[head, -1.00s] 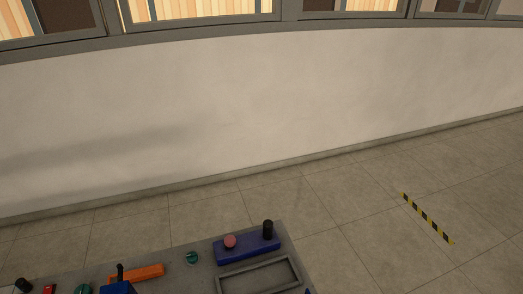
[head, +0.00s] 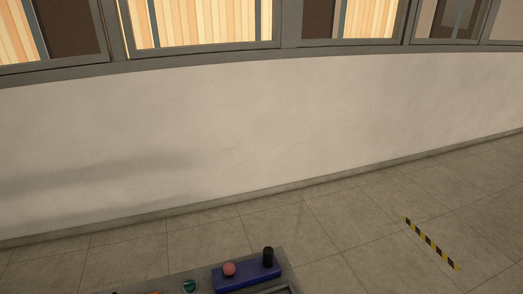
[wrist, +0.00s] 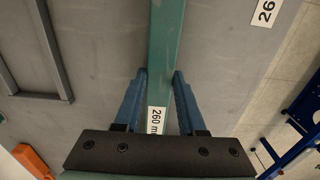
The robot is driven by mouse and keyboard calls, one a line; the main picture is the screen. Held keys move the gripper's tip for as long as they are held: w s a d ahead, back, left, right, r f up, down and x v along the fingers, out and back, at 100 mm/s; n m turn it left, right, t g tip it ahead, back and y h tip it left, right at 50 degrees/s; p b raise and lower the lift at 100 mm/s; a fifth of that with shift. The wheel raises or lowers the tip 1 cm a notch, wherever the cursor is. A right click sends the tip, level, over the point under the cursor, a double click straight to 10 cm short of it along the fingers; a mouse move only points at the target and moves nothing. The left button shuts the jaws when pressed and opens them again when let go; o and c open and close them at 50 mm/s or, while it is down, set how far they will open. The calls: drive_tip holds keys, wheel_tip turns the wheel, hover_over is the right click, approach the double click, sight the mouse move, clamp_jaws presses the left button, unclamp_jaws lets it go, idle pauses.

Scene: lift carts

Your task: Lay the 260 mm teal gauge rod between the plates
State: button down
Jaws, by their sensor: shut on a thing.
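The teal gauge rod (wrist: 164,50) shows in the wrist view, running up from between my fingers to the top edge. It bears a white label reading "260 m", cut off by my gripper. My gripper (wrist: 160,80) has its two blue fingers on either side of the rod and is shut on it. The rod is over a grey surface (wrist: 105,50); I cannot tell whether it touches that surface. The rod's far end is out of view. The head view shows neither my gripper nor the rod, and I cannot make out the plates.
In the head view a grey cart top (head: 205,274) carries a blue block (head: 247,274) with a pink knob and a black post. A striped strip (head: 431,242) lies on clear floor. The wrist view shows a grey frame (wrist: 50,50), an orange piece (wrist: 32,160) and a blue structure (wrist: 300,115).

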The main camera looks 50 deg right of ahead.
drive_tip(key=shift+f, duration=0.2)
drive_tip(key=shift+c, duration=2.1)
unclamp_jaws()
wheel_tip(320, 180, up, 13)
